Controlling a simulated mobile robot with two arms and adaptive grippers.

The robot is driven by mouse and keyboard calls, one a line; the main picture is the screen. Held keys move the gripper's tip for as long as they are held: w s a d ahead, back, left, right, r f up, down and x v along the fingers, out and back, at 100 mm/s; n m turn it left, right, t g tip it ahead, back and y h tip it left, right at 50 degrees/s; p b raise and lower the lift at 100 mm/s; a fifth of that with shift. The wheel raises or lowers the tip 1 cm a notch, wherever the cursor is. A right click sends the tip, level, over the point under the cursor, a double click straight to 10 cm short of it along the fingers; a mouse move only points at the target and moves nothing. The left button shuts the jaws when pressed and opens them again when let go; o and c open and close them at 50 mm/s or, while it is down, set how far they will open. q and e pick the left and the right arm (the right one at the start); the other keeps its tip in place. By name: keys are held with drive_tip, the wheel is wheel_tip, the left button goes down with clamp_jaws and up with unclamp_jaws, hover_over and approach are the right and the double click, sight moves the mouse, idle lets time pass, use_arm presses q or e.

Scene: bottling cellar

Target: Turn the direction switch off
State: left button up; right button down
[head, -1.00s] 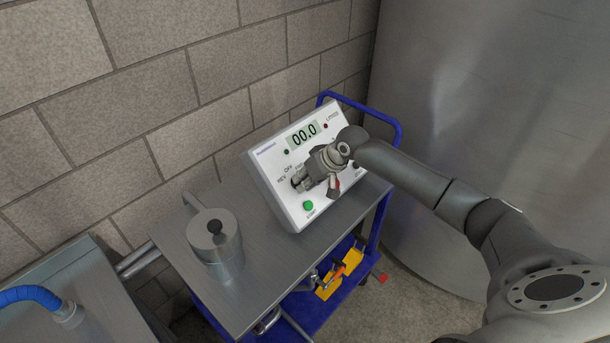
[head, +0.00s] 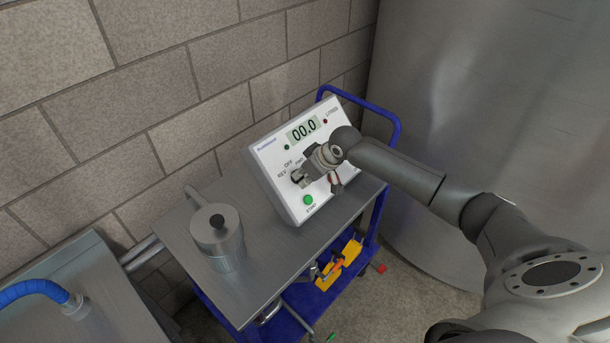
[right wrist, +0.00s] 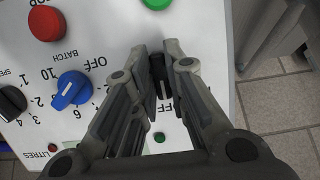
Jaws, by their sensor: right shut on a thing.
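The control box (head: 262,168) is white, with a 00.0 display, and stands tilted on the cart top. My right gripper (head: 298,177) is at the lower left of its face, by the OFF, REV and FWD labels. In the right wrist view the direction switch (right wrist: 161,85) is a black knob with a pale pointer line. My right gripper (right wrist: 162,82) has its two fingers closed on either side of it. The fingers hide part of the knob and its labels, so I cannot tell its setting. My left gripper is not in view.
A green start button (head: 308,200) is just below the gripper. The right wrist view shows a red button (right wrist: 46,23), a blue knob (right wrist: 72,90) and a black knob (right wrist: 10,102). A lidded metal pot (head: 218,240) stands on the cart (head: 275,262), left of the box.

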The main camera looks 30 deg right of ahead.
drive_tip(key=shift+s+a+f, duration=0.1)
drive_tip(key=shift+s+f, duration=0.05)
drive_tip(key=shift+f, duration=0.05)
drive_tip(key=c, duration=1.5)
unclamp_jaws()
drive_tip(key=shift+o, duration=0.2)
drive_tip(key=shift+r, duration=0.1)
drive_tip(key=v, duration=1.1)
drive_tip(key=shift+r, duration=0.3)
drive_tip(key=shift+s, duration=0.1)
